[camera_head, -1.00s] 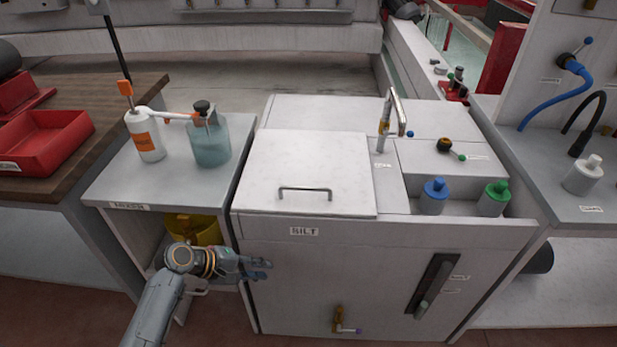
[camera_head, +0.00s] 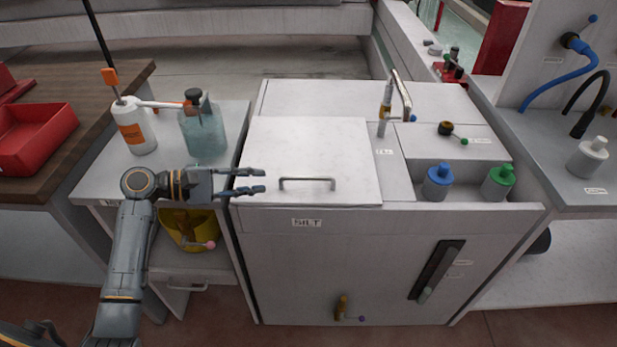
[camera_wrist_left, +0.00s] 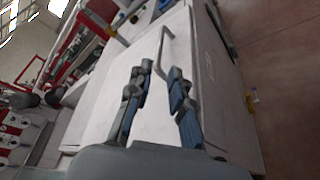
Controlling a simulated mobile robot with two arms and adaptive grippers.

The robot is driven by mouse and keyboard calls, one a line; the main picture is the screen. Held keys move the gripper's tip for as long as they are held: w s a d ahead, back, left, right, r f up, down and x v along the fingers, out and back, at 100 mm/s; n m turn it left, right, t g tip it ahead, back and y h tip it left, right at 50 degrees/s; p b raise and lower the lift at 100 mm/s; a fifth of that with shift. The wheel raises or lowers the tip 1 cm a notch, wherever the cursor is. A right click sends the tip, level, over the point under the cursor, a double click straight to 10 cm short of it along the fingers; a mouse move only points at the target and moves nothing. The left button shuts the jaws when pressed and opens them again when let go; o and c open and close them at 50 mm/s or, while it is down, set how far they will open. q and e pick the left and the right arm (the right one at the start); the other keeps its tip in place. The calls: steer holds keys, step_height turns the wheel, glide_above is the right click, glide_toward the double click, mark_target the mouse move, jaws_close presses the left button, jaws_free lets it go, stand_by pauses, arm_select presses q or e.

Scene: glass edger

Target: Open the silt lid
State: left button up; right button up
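The silt lid (camera_head: 310,155) is a flat white panel on top of the white cabinet labelled SILT, and it lies shut. Its grey bar handle (camera_head: 307,181) is near the front edge; the handle also shows in the left wrist view (camera_wrist_left: 161,50). My left gripper (camera_head: 262,181) is at the lid's front left corner, pointing right toward the handle and apart from it. Its two fingers are spread with nothing between them, as the left wrist view (camera_wrist_left: 158,85) shows. At the bottom left corner of the head view, a dark piece of my right arm or gripper may show; I cannot tell which.
A blue-capped bottle (camera_head: 438,182) and a green-capped bottle (camera_head: 498,183) stand in the cabinet's right recess. A tap (camera_head: 386,105) rises behind the lid. A white bottle (camera_head: 136,128) and a teal jar (camera_head: 203,130) stand on the left side table. A yellow bucket (camera_head: 188,233) is below.

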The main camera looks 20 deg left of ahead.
mark_target(302, 179)
arm_select(q)
steer(key=x, duration=1.3)
steer(key=shift+d+p, duration=0.15)
steer(key=shift+p, duration=0.25)
jaws_close()
